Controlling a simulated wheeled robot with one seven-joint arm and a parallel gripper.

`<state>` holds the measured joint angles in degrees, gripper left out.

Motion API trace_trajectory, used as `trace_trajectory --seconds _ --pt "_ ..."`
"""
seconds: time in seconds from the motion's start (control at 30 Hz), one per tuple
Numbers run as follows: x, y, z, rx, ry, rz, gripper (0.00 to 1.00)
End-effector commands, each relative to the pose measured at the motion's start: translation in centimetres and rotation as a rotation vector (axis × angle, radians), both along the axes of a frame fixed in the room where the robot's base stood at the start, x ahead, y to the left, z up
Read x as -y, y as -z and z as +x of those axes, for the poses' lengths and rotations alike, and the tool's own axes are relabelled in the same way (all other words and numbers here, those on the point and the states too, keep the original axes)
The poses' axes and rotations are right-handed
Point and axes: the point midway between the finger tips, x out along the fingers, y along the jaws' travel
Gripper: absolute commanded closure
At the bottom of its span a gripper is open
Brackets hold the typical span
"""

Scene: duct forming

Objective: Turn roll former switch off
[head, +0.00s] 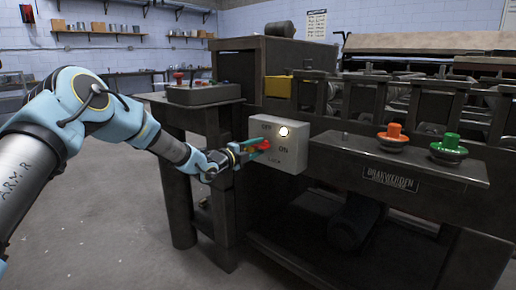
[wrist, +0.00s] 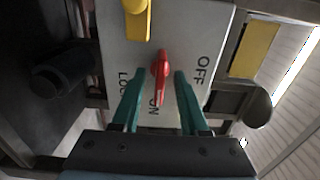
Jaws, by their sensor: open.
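The switch box (head: 290,155) is a pale grey panel on the front of the roll former (head: 350,175), with OFF, ON and LOCK lettering. Its red switch handle (wrist: 160,75) sits mid-panel in the wrist view, its narrow end towards the ON label. In the head view the handle is partly covered by my gripper (head: 247,149). In the wrist view the green fingers of my gripper (wrist: 157,84) are apart, one on each side of the handle. I cannot tell whether they touch it. A round lamp (head: 284,131) on the box glows bright.
An orange button (head: 393,133) and a green button (head: 449,144) stand on the ledge to the right. A control box (head: 204,94) sits on the table behind my gripper. A yellow part (wrist: 137,18) projects beside the handle in the wrist view. Open floor lies at left.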

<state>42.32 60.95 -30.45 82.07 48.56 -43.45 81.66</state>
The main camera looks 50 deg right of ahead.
Motion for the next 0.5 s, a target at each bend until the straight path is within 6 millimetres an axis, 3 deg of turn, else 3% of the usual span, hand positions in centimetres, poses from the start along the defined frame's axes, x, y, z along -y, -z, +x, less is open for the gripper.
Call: trace_trajectory --seconds 0.37,0.5 --pt "0.56 0.05 -0.01 0.0 0.0 0.002 0.56" --pt "0.55 0.04 -0.01 0.0 0.0 0.001 0.72"
